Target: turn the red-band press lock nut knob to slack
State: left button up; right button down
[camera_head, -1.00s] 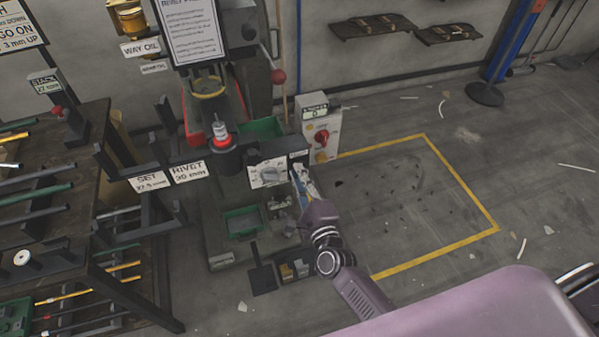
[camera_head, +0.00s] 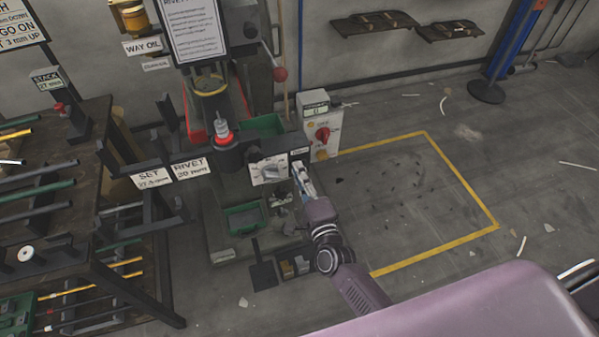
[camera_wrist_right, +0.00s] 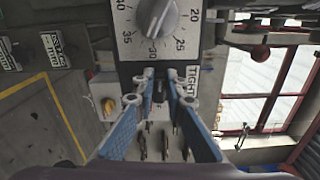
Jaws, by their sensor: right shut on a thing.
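The red-band press stands left of centre in the head view, with a red band (camera_head: 223,139) around its spindle. A white dial plate (camera_head: 269,171) is on its front; in the right wrist view its grey dial knob (camera_wrist_right: 157,17) shows close up, with numbers around it. Below that dial, a small dark lock nut knob (camera_wrist_right: 159,88) sits beside a "TIGHT" label (camera_wrist_right: 191,82). My right gripper (camera_wrist_right: 159,80), with blue fingers, is shut on the lock nut knob, whose outline the fingertips partly hide. It also shows in the head view (camera_head: 299,168). My left gripper is not in view.
A rack of rods (camera_head: 60,200) is at the left. A green tray (camera_head: 245,218) is at the press's lower front. The yellow-outlined floor (camera_head: 410,190) at right is clear except for scraps.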

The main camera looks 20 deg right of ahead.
jog(key=c, duration=2)
grip_release()
jog(key=shift+o, duration=0.2)
jog(key=s, duration=1.2)
jog(key=shift+d, duration=0.2)
jog(key=s+f+n+g, duration=0.3)
jog(key=s+f+n, duration=0.15)
jog(key=f, duration=0.55)
jog(key=s+f+n+g+y, duration=0.1)
jog(key=s+f+n+g, duration=0.3)
jog(key=f, duration=0.7)
jog(key=s+f+n+g, duration=0.2)
jog(key=s+f+n, duration=0.25)
jog(key=f, duration=0.55)
jog(key=s+d+f+n+g, duration=0.2)
jog(key=s+f, duration=0.2)
jog(key=s, duration=0.4)
jog(key=s+d+f+n+g+h, duration=0.1)
jog(key=s+d+f+n+g, duration=0.2)
jog(key=s+f, duration=0.2)
jog(key=s+d+f+n+g, duration=0.2)
jog(key=s+f, duration=0.3)
jog(key=s, duration=0.7)
jog(key=shift+d+n+g+h, duration=0.15)
jog(key=shift+n+g+h, duration=0.15)
jog(key=shift+n+g, duration=0.25)
